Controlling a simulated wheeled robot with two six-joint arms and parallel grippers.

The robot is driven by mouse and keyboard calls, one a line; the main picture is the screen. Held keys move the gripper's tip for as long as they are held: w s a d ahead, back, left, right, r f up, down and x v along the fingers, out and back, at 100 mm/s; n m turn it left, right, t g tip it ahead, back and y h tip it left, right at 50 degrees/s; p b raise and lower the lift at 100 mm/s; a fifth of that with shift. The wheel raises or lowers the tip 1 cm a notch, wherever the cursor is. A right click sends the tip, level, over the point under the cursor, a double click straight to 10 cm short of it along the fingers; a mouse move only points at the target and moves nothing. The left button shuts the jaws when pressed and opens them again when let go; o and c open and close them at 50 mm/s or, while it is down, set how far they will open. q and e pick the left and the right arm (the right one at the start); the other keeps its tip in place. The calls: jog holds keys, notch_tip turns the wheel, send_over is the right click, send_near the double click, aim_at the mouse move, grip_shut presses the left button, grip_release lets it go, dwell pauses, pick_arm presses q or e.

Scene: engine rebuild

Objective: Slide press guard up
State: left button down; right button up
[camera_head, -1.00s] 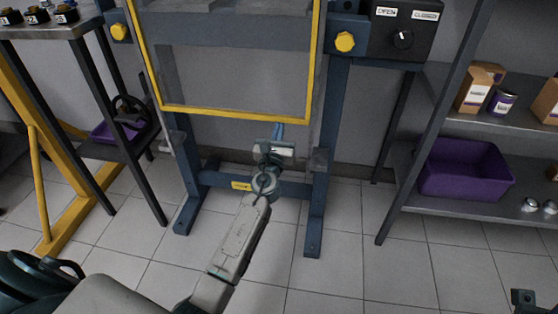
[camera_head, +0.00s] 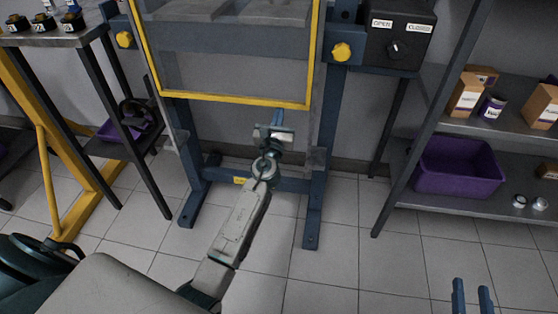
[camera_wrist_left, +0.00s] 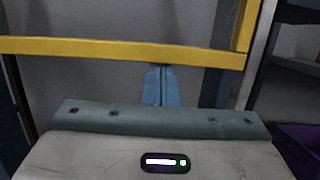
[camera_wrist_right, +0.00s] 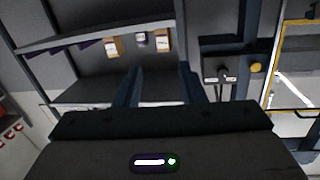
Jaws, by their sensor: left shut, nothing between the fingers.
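The press guard (camera_head: 235,98) is a clear panel in a yellow frame on the front of the blue press. Its lower bar (camera_wrist_left: 120,48) crosses the left wrist view. My left gripper (camera_head: 277,117) is shut and empty, its blue fingers pointing up under the bar, right of its middle. In the left wrist view, the fingertips (camera_wrist_left: 160,68) meet the bar's lower edge and seem to touch it. My right gripper (camera_head: 472,284) is open and empty at the lower right, away from the press. Its fingers also stand apart in the right wrist view (camera_wrist_right: 160,80).
A control box (camera_head: 398,40) with a knob and OPEN and CLOSED labels is right of the guard. A shelf with a purple bin (camera_head: 457,167) and cartons stands at right. A table (camera_head: 60,40) with small parts stands at left. The floor ahead is clear.

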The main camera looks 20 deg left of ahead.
jog(key=s+a+f+g+p, duration=0.1)
jog(key=s+f+g+p, duration=0.1)
jog(key=s+f+g, duration=0.7)
jog(key=s+d+r+n+g+h+p, duration=0.1)
jog(key=s+d+r+g+h+p, duration=0.2)
jog(key=p, duration=0.4)
notch_tip(320, 180, down, 12)
jog(key=w+d+r+g+y+p, duration=0.1)
jog(key=d+g+p, duration=0.2)
jog(key=p, duration=0.1)
jog(key=s+d+f+p, duration=0.1)
jog(key=s+f+p, duration=0.35)
jog(key=f, duration=0.45)
jog(key=s+d+f+p, duration=0.1)
jog(key=s+f+p, duration=0.3)
jog(key=f, duration=0.6)
jog(key=s+g+p, duration=0.1)
jog(key=s+p, duration=0.3)
jog(key=s, duration=0.6)
jog(key=shift+s+d+f+m, duration=0.2)
jog(key=shift+f+m, duration=0.1)
jog(key=shift+f, duration=0.1)
